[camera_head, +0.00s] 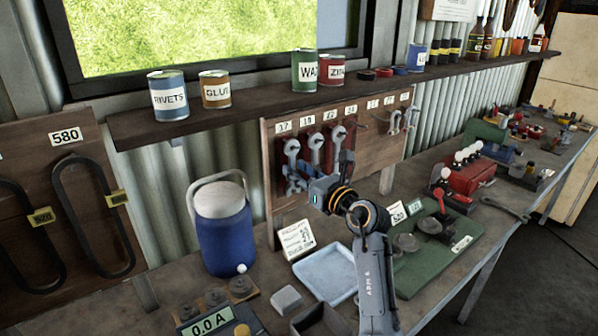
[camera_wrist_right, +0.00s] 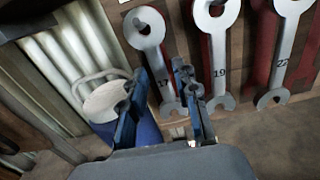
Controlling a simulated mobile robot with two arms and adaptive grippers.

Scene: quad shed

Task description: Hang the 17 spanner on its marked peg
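The 17 spanner (camera_wrist_right: 155,62) has its upper ring around a peg and hangs on the wooden tool board (camera_wrist_right: 178,40). In the head view the 17 spanner (camera_head: 291,150) hangs below the "17" label (camera_head: 284,127). My right gripper (camera_wrist_right: 160,90) is at its lower half, with one blue finger on each side and a gap between them. They look apart from the shank; any light touch is unclear. In the head view my right gripper (camera_head: 299,184) covers the spanner's lower end. My left gripper is not in view.
The 19 spanner (camera_wrist_right: 217,60) and 22 spanner (camera_wrist_right: 283,60) hang close on the right. A blue jug (camera_head: 224,232) stands left of the board. A shelf (camera_head: 270,100) with cans runs above. A pale tray (camera_head: 328,276) and green tray (camera_head: 418,270) lie on the bench.

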